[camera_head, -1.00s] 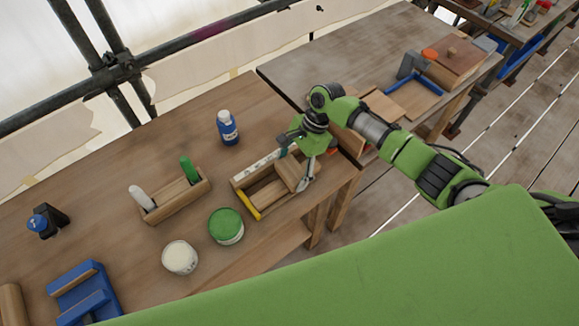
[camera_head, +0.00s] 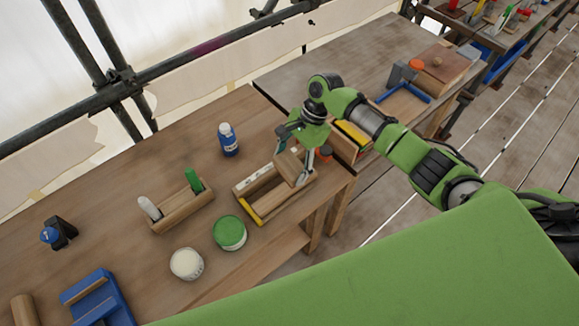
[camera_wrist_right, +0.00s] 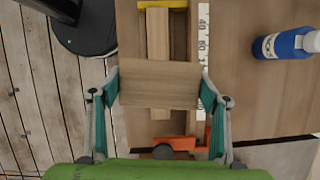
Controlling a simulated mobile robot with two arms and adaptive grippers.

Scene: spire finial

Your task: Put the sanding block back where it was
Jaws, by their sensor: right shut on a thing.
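The sanding block is a plain wooden block (camera_head: 290,166); it fills the space between the fingers in the right wrist view (camera_wrist_right: 160,84). My right gripper (camera_head: 297,160) is shut on it, with one finger on each side (camera_wrist_right: 160,92). The block is over the right part of an open wooden tray (camera_head: 272,216) on the workbench. It looks tilted in the head view and appears raised above the tray. The tray has a yellow piece at one end and a white marked strip along one side (camera_wrist_right: 204,50). The block hides part of its inside. My left gripper is not in view.
A second table (camera_head: 320,70) stands behind.

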